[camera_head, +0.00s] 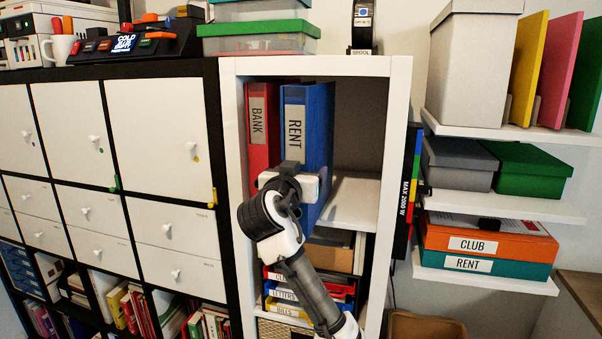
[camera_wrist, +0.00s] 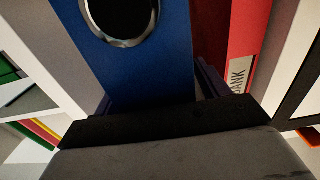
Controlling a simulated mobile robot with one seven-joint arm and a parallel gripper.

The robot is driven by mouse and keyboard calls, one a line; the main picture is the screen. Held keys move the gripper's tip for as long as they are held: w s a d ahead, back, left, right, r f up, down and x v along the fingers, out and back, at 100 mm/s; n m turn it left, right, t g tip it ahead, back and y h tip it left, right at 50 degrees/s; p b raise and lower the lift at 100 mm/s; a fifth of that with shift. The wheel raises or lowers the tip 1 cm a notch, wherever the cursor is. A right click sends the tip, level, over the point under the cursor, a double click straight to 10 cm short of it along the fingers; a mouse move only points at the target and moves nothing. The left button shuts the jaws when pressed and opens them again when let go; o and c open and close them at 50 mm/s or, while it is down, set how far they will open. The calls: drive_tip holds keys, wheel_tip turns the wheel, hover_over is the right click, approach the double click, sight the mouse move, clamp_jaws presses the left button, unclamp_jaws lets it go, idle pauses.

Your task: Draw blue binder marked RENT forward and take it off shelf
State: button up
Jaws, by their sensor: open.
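The blue binder (camera_head: 318,120) with the RENT label stands upright in the upper compartment of the white shelf (camera_head: 232,140). The red binder (camera_head: 262,150) marked BANK stands to its left. My gripper (camera_head: 289,168) is at the lower part of the blue spine, below the label, and hides part of it. In the wrist view, the open fingers (camera_wrist: 158,94) lie on either side of the blue binder (camera_wrist: 140,65), whose dark finger hole with a metal ring shows above. The red binder (camera_wrist: 246,50) is beside one finger. Finger contact with the blue binder cannot be told.
Free room lies right of the blue binder on the shelf board (camera_head: 350,198). Labelled trays (camera_head: 310,292) fill the compartment below. Wall shelves with boxes (camera_head: 486,245) are further right; white cabinets (camera_head: 150,130) are left.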

drive_tip(key=b+v, duration=0.4)
drive_tip(key=v, duration=1)
